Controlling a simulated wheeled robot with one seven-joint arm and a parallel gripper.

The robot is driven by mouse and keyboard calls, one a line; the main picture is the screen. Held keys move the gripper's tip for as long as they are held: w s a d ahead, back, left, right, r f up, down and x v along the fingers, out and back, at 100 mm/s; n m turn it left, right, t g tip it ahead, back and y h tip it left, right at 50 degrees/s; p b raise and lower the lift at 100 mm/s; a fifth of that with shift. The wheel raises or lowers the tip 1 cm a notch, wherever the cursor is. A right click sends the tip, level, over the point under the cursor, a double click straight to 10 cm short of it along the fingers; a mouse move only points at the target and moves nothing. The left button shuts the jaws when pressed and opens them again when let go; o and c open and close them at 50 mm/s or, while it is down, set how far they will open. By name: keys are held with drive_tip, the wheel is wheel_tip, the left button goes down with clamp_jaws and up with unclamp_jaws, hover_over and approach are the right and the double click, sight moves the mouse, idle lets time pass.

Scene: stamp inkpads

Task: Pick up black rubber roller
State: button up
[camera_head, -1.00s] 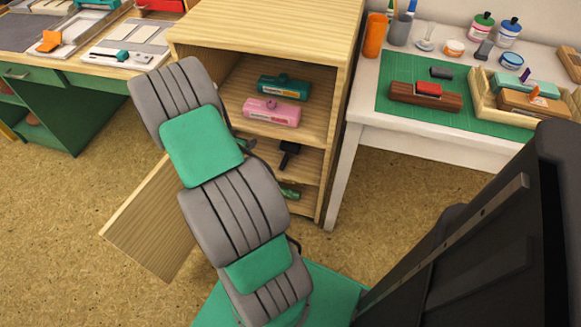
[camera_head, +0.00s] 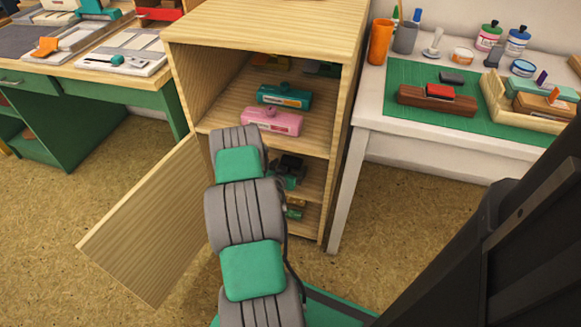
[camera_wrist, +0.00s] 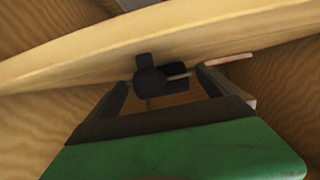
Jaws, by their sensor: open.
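The black rubber roller (camera_wrist: 152,78) shows in the wrist view as a dark, blocky shape at the shelf edge, with a thin rod and a light handle (camera_wrist: 230,59) to its right. It appears just beyond and between my fingertips, and I cannot tell whether they touch it. My gripper (camera_wrist: 163,92) is open, with its green body at the bottom of the wrist view. In the head view a dark shape (camera_head: 291,162), likely the roller, shows on the cabinet's lower shelf. My arm hides most of the gripper there.
The open wooden cabinet (camera_head: 265,22) holds a teal roller stamp (camera_head: 284,97) and a pink one (camera_head: 272,121) on the shelf above. Its door (camera_head: 145,225) stands open at left. A white table (camera_head: 400,132) stands close at right. Side walls and shelf boards leave little room.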

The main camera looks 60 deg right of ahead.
drive_tip(key=c, duration=1.6)
